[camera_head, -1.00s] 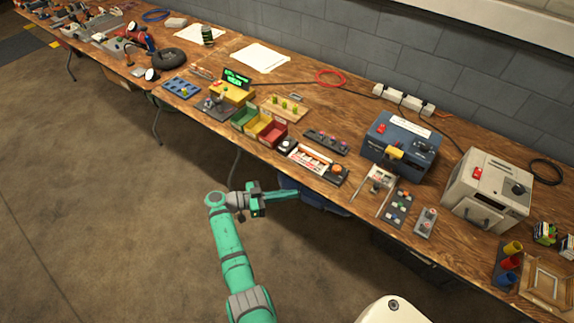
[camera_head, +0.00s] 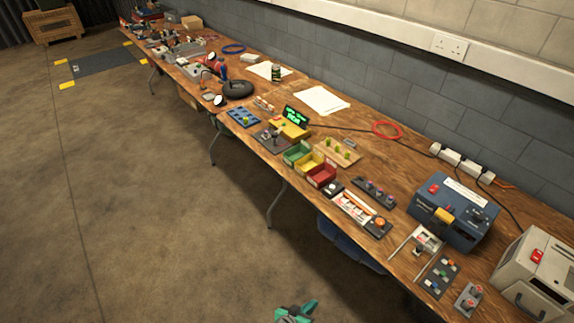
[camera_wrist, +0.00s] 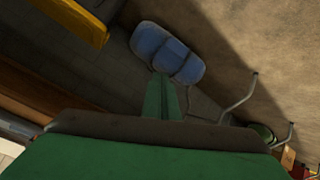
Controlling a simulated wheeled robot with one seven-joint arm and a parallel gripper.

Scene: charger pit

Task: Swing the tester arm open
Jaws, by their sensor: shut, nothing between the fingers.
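My gripper (camera_wrist: 164,92) is shut and empty in the wrist view. Its green fingers point towards a blue bin (camera_wrist: 168,52) below the bench. In the head view only a green part of my arm shows at the bottom edge, apart from the bench. Possible testers stand on the bench: a yellow unit with a green-lit display (camera_head: 291,130), a blue box with a yellow handle (camera_head: 455,212) and a small pale fixture with thin rods (camera_head: 425,240). I cannot tell which one carries the tester arm.
A long wooden bench (camera_head: 300,97) runs along the grey block wall. Red, yellow and green trays (camera_head: 310,164) sit near its front edge. A cream box (camera_head: 535,275) stands at the right. The concrete floor (camera_head: 150,230) in front is clear.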

